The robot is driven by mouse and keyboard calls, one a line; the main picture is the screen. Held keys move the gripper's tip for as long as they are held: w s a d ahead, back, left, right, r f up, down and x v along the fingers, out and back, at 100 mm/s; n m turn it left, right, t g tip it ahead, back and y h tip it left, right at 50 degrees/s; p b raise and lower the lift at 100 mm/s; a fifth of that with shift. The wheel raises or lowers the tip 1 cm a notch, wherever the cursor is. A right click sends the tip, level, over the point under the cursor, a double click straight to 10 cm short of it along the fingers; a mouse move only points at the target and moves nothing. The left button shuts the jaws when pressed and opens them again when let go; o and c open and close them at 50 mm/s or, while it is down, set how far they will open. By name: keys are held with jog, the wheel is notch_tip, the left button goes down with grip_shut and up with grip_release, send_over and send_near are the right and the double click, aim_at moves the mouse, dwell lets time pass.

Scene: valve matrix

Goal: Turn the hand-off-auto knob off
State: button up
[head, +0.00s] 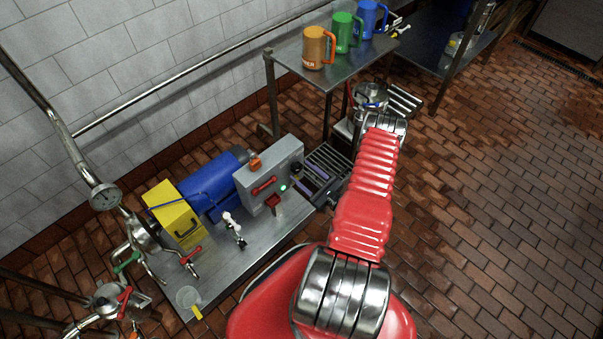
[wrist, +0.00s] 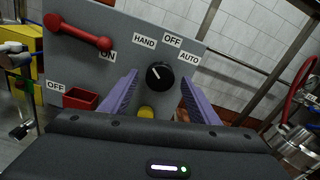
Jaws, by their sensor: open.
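The hand-off-auto knob (wrist: 160,75) is round and black on a grey panel (wrist: 98,22). Its white mark points up and left, toward the HAND label (wrist: 144,41). The OFF label (wrist: 172,40) is above the knob and the AUTO label (wrist: 189,58) is to its upper right. My gripper (wrist: 160,83) is open, with one purple finger on each side of the knob in the picture; I see no contact. In the head view my gripper (head: 309,180) is at the right end of the grey control box (head: 282,161).
A red lever (wrist: 80,33) with ON and OFF labels and a red block (wrist: 80,98) are left of the knob. A yellow part (wrist: 146,113) shows below it. A blue motor (head: 212,188) and yellow box (head: 176,213) stand on the metal bench (head: 235,262).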

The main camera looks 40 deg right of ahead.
jog(key=shift+w, duration=0.45)
jog(key=shift+c, duration=0.6)
jog(key=shift+a, duration=0.1)
jog(key=c, duration=0.9)
